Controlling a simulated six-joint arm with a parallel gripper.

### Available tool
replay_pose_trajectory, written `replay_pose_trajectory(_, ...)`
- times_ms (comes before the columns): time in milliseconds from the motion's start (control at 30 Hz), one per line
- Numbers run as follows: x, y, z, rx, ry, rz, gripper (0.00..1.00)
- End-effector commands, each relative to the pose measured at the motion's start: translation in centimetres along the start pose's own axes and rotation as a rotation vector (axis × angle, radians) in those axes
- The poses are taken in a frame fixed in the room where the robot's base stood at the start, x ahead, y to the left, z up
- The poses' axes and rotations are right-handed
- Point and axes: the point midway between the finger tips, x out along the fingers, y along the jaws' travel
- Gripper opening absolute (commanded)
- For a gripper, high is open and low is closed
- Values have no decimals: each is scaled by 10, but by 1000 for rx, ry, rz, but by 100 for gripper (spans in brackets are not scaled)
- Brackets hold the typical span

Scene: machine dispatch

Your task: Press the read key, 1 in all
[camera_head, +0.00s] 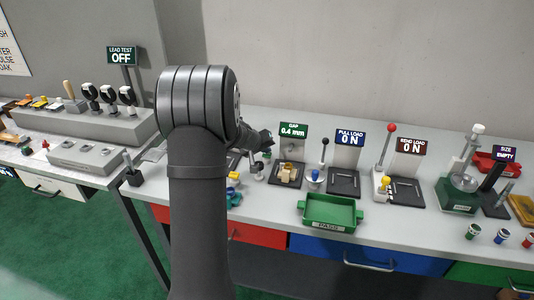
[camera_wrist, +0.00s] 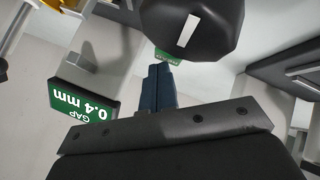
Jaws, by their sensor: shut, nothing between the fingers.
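In the wrist view my gripper (camera_wrist: 161,72) is shut and empty, its two dark blue fingers side by side. Just past the fingertips is a small green piece (camera_wrist: 168,57) with pale marks. It is partly hidden by the fingers and I cannot read it, so I cannot tell if it is the read key or whether the tips touch it. A green sign (camera_wrist: 88,112) reading GAP 0.4 mm stands to the left. In the head view the sign (camera_head: 293,131) stands behind a small dark stand. My arm hides most of my gripper and the bench around it there.
A black rounded body (camera_wrist: 190,25) with a white bar is close beyond the fingers. To the right are the pull load station (camera_head: 345,180), the bend load station (camera_head: 405,190) and a green tray (camera_head: 330,212) marked PASS. The lead test sign (camera_head: 121,56) reads OFF.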

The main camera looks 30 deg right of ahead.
Motion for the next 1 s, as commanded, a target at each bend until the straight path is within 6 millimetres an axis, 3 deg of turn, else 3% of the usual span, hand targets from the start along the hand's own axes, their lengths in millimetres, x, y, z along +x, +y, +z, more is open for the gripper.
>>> replay_pose_trajectory(667,-13,10,-10,0,1,0,0)
replay_pose_trajectory(1000,-35,26,-26,1,2,1,0)
